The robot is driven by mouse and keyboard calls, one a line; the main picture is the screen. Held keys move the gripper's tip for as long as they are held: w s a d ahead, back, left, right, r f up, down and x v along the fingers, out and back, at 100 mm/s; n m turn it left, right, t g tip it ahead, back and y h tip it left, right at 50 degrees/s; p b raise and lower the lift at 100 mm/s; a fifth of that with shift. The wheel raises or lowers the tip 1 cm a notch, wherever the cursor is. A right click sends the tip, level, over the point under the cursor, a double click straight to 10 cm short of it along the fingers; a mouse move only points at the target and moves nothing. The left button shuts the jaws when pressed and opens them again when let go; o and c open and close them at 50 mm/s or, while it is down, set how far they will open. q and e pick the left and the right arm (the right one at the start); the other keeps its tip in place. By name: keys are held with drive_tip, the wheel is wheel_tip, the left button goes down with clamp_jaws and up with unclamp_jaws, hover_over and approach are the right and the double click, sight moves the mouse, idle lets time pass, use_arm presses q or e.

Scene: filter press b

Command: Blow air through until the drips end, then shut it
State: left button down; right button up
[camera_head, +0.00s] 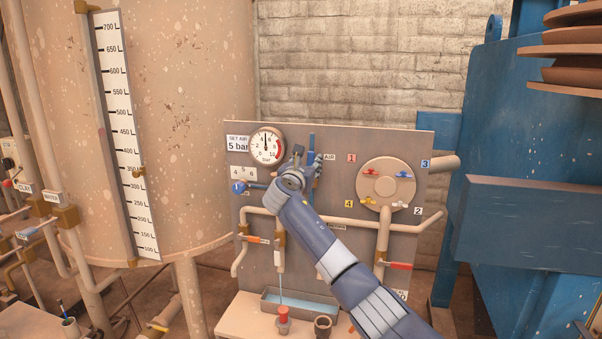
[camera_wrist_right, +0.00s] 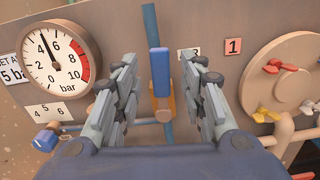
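My right gripper (camera_head: 308,162) is in front of the panel (camera_head: 335,200), at the air valve beside the "AIR" label. In the right wrist view its fingers are apart, one on each side of the upright blue air handle (camera_wrist_right: 160,72), with visible gaps. The pressure gauge (camera_wrist_right: 60,62) has its needle between 4 and 6 bar; a sign (camera_head: 238,142) beside it reads "SET AIR 5 bar". A thin bluish stream (camera_head: 281,288) shows below the outlet (camera_head: 278,258), over a tray (camera_head: 264,306) of blue liquid. My left gripper is not in view.
A round port plate (camera_head: 385,185) with coloured handles is on the panel's right. A blue knob (camera_head: 238,187) and orange (camera_head: 254,239) and red (camera_head: 399,265) levers also stick out. A red-topped piece (camera_head: 283,316) and a dark cup (camera_head: 323,324) stand before the tray.

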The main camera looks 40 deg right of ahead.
drive_tip(key=v, duration=0.8)
idle(5.0)
